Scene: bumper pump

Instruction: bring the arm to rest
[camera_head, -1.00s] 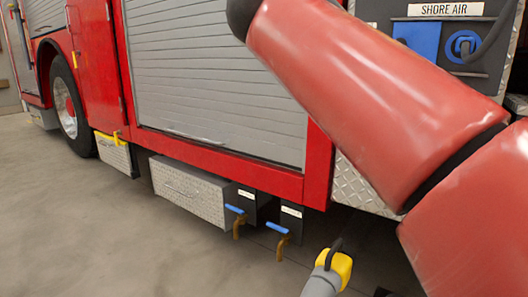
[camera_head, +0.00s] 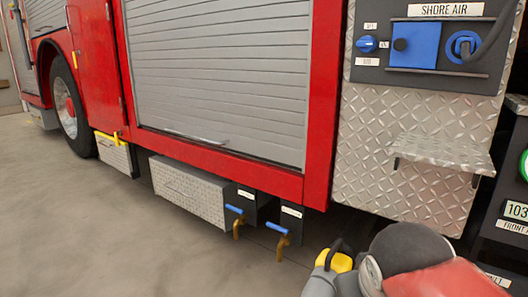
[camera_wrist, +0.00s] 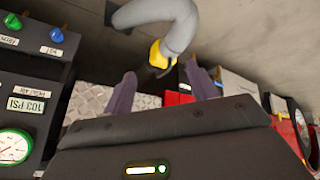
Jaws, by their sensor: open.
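My gripper (camera_wrist: 160,70) shows in the wrist view with its two dark fingers spread apart and nothing clasped between them. A yellow fitting (camera_wrist: 158,54) on a thick grey hose (camera_wrist: 170,15) appears beyond the gap between the fingertips; the distance to it is hard to tell. In the head view the yellow fitting (camera_head: 340,262) is at the bottom, partly hidden by my folded red and dark arm (camera_head: 430,270) at the lower right. My gripper cannot be seen in the head view.
The red fire truck (camera_head: 325,100) fills the left and middle, with a roller shutter (camera_head: 225,70). A shore air panel (camera_head: 430,45) sits above a tread-plate shelf (camera_head: 445,152). Two blue-handled valves (camera_head: 278,228) hang low. A gauge panel (camera_wrist: 30,85) stands at the wrist view's left. Floor is clear at left.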

